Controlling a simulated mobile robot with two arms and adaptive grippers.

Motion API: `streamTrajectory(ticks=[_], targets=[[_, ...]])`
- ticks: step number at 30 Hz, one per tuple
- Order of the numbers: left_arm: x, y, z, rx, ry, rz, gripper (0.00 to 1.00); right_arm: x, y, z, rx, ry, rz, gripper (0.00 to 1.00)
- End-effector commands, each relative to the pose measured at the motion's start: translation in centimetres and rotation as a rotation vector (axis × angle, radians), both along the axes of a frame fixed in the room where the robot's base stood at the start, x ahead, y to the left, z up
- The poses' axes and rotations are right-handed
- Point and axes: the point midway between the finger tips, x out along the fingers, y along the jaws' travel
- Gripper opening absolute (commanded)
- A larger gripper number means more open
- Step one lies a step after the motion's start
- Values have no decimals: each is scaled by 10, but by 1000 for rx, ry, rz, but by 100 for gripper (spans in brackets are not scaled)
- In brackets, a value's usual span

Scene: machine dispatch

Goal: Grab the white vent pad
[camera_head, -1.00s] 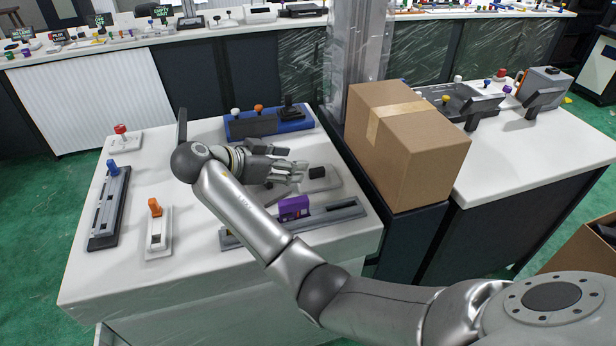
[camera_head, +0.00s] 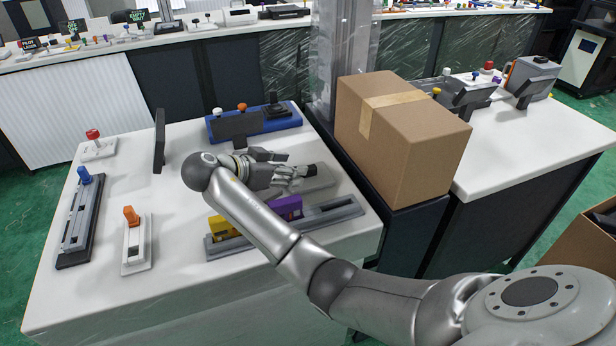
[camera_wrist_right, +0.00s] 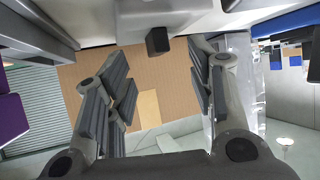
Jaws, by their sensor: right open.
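A low pale base with a black block on it (camera_head: 310,170) lies on the white table, beside the cardboard box; it is the likeliest vent pad, though no label shows. In the right wrist view the black block (camera_wrist_right: 157,41) shows ahead, between the finger lines and apart from them. My right gripper (camera_head: 290,166) is open and empty, low over the table, with its fingertips close to this base and partly covering it. In its wrist view the fingers (camera_wrist_right: 160,90) stand wide apart. My left gripper is not in view.
The cardboard box (camera_head: 400,140) stands right of the fingertips. A grey rail with a purple block (camera_head: 286,207) and a yellow block (camera_head: 222,228) lies in front. A blue panel (camera_head: 290,115) is behind. Lever units (camera_head: 133,235) stand left.

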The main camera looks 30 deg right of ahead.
Motion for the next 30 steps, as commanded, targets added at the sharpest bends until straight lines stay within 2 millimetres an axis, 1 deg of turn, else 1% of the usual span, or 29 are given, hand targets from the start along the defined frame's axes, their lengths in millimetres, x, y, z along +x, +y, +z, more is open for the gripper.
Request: streamTrajectory(ticks=[6, 10, 13, 19, 20, 30], targets=[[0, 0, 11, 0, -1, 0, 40, 3, -28, -7, -3, 2, -3, 50], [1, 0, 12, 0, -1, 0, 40, 5, -42, -17, -1, 3, -2, 50], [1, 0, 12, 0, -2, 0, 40, 7, -47, -20, 0, 1, 0, 50], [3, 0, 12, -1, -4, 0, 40, 7, -47, -21, 1, 0, 0, 50], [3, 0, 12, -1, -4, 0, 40, 7, -47, -21, 1, 0, 0, 49], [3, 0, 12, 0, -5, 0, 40, 7, -47, -21, 1, 1, 0, 5]])
